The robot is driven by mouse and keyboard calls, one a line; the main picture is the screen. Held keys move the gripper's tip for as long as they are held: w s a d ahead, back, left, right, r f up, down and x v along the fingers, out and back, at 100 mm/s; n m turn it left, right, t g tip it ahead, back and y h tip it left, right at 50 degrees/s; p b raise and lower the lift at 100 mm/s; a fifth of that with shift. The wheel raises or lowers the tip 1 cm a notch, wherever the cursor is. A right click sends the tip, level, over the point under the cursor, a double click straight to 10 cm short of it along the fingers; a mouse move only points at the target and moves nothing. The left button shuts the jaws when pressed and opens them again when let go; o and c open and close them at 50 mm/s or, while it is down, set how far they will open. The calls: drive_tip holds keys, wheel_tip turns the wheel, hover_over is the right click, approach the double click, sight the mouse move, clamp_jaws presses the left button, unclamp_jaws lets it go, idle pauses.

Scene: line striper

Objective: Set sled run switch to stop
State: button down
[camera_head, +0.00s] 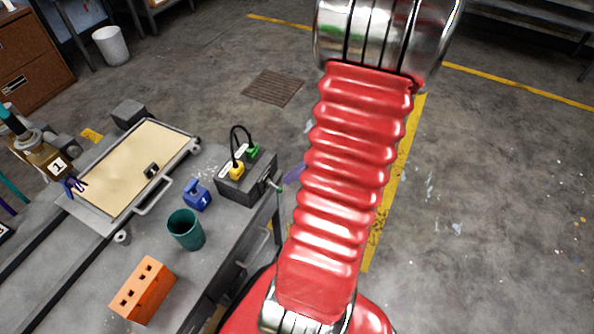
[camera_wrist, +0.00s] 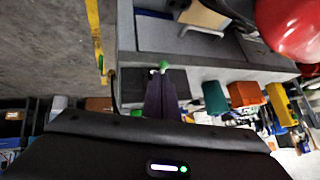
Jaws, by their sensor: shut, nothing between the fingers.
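A dark grey control box (camera_head: 243,180) stands at the bench's right edge, with a yellow plug and a green plug joined by a black cable on top. A small lever with a green tip (camera_head: 279,189) sticks out from its right side; I take it as the run switch, but its labels are unreadable. My gripper (camera_head: 293,173) shows as a purple sliver beside the lever, mostly hidden by my red arm. In the wrist view my gripper (camera_wrist: 163,76) has its purple fingers together and empty, their tips at or very near the green knob (camera_wrist: 164,66). Contact is unclear.
A tan-topped sled (camera_head: 135,165) with a handle lies further left. Floor right of the bench is clear.

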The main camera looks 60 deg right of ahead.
drive_tip(key=shift+d, duration=0.1)
drive_tip(key=s+d+r, duration=0.5)
drive_tip(key=s+d, duration=0.2)
drive_tip(key=s, duration=0.2)
drive_tip(key=shift+s+d, duration=0.15)
drive_tip(key=shift+s, duration=0.15)
drive_tip(key=shift+r, duration=0.1)
idle(0.7)
